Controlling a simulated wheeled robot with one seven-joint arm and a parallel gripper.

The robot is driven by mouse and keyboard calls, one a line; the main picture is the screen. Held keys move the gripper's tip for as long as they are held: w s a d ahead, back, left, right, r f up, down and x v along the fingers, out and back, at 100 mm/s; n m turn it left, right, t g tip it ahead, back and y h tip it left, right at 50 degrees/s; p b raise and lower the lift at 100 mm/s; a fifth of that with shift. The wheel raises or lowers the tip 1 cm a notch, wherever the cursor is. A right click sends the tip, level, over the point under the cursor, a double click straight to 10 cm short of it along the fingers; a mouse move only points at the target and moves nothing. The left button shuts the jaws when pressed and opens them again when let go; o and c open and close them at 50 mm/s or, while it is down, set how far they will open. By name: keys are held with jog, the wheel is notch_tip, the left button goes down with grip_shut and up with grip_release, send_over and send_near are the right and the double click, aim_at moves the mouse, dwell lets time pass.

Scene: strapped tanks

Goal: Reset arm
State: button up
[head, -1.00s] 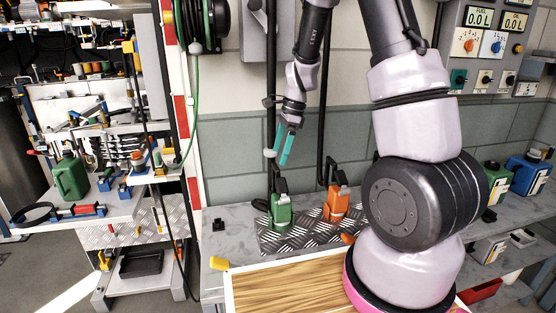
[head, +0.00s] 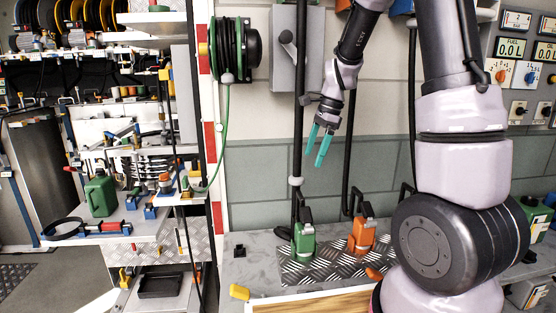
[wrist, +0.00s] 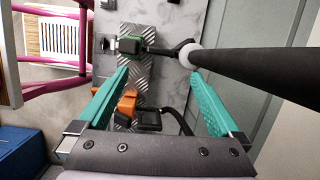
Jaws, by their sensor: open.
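My gripper (head: 319,146) has teal fingers and hangs in the air above the grey bench, in front of the tiled wall. Its fingers are apart with nothing between them; the wrist view also shows the open fingers (wrist: 160,100). A green nozzle unit (head: 304,240) and an orange nozzle unit (head: 361,236) stand on a diamond plate below it. In the wrist view the green unit (wrist: 131,45) lies beyond the fingertips, and the orange unit (wrist: 127,103) shows between the fingers, farther down. No contact with either shows.
A black vertical pipe (head: 298,110) with a white collar runs close to my gripper's left. A green hose reel (head: 233,48) hangs on the wall. A control panel (head: 518,70) is at the right. A green can (head: 99,195) stands on the left shelf.

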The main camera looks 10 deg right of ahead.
jog(key=s+d+r+n+t+h, duration=0.1)
jog(key=s+r+n+t, duration=0.5)
jog(key=s+r+n, duration=0.7)
jog(key=s+d+r, duration=0.1)
jog(key=s+r, duration=0.3)
jog(key=s, duration=0.3)
jog(key=shift+s+d+t, duration=0.2)
jog(key=shift+d+t, duration=0.2)
